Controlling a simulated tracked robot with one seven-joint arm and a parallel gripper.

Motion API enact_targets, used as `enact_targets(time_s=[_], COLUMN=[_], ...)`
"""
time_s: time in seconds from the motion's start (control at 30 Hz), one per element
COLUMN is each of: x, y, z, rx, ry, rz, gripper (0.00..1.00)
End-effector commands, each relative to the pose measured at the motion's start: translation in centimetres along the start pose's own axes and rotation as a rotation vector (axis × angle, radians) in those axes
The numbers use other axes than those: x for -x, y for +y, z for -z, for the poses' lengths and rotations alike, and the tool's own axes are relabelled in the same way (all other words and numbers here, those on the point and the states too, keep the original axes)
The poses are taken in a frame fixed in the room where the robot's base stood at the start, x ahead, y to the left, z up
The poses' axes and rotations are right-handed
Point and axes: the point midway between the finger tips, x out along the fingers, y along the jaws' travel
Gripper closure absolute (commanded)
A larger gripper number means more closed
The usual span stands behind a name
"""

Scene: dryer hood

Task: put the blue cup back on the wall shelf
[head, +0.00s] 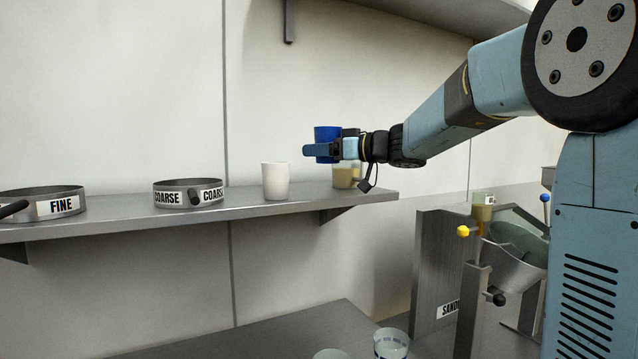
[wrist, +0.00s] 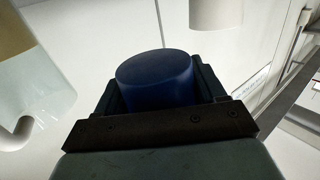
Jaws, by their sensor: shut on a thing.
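The blue cup (head: 327,134) is held in my gripper (head: 326,150), above the right part of the wall shelf (head: 245,207). In the head view the jaws cover the cup's middle. The wrist view shows the cup (wrist: 157,80) between the two dark jaws (wrist: 158,95). The cup looks roughly upright in the head view. It appears higher than the shelf surface, but its exact gap and depth over the shelf cannot be told.
A white cup (head: 275,181) and a clear cup with yellowish contents (head: 345,176) stand on the shelf, left and right of the held cup. Sieves marked COARSE (head: 188,194) and FINE (head: 45,204) sit farther left. Another shelf (head: 420,15) hangs above.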

Motion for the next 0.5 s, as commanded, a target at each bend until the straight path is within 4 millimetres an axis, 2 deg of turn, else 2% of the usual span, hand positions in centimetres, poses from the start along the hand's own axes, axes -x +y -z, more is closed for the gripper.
enact_targets(time_s=[0.03,0.2,0.5], x=[-0.6,-2.2,-3.5], y=[0.4,1.5,2.4], z=[-1.0,-3.1,-4.9], rx=[-0.004,-0.002,-0.003], ry=[-0.002,-0.002,-0.002], rz=[0.001,0.001,0.001], gripper=[0.65,0.65,0.65])
